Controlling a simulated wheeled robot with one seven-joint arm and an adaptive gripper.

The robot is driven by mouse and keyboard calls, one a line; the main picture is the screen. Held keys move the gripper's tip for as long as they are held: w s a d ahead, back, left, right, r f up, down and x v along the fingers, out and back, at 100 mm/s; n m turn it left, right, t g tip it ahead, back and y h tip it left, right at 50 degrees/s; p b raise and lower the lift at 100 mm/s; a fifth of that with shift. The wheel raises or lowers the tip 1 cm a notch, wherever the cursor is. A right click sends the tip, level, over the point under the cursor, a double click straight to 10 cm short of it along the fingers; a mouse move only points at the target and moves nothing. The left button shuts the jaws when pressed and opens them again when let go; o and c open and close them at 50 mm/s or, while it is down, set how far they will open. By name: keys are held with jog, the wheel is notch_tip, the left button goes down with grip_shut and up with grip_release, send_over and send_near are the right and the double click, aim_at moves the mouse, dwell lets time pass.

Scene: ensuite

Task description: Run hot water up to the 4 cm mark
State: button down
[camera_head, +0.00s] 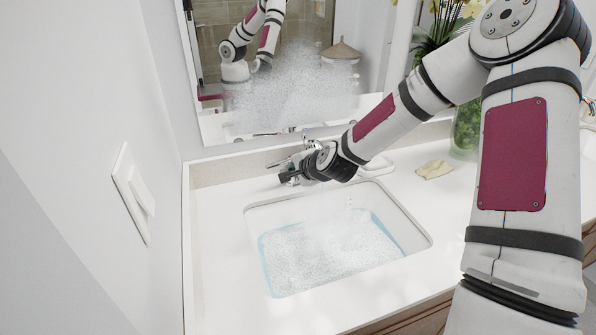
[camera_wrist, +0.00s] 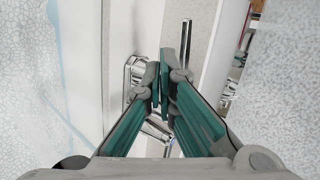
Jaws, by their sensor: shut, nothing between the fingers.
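The white rectangular sink basin (camera_head: 415,226) holds water (camera_head: 325,258) with a white, speckled surface and a blue edge. A level mark cannot be made out. The chrome faucet (camera_head: 308,146) stands behind the basin, partly hidden by my arm. My gripper (camera_head: 288,177) is at the back left of the basin beside the faucet. In the wrist view my gripper (camera_wrist: 160,85) is shut and empty, its green fingers close to chrome faucet parts (camera_wrist: 134,74). Whether they touch is unclear. A chrome bar (camera_wrist: 186,43) shows just beyond the fingertips. The faucet's outlet is hidden.
A mirror (camera_head: 215,125) hangs behind the counter, with a white speckled haze over its middle. A white wall with a switch plate (camera_head: 133,193) is close on the left.

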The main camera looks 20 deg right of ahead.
aim_at(276, 166)
jog(key=shift+w+a+f, duration=0.15)
jog(key=shift+w+a, duration=0.1)
jog(key=shift+w, duration=0.7)
jog(key=shift+w+a+f, duration=0.15)
jog(key=shift+w+a, duration=0.05)
jog(key=shift+w, duration=0.75)
jog(key=shift+w+a, duration=0.6)
jog(key=shift+w, duration=0.05)
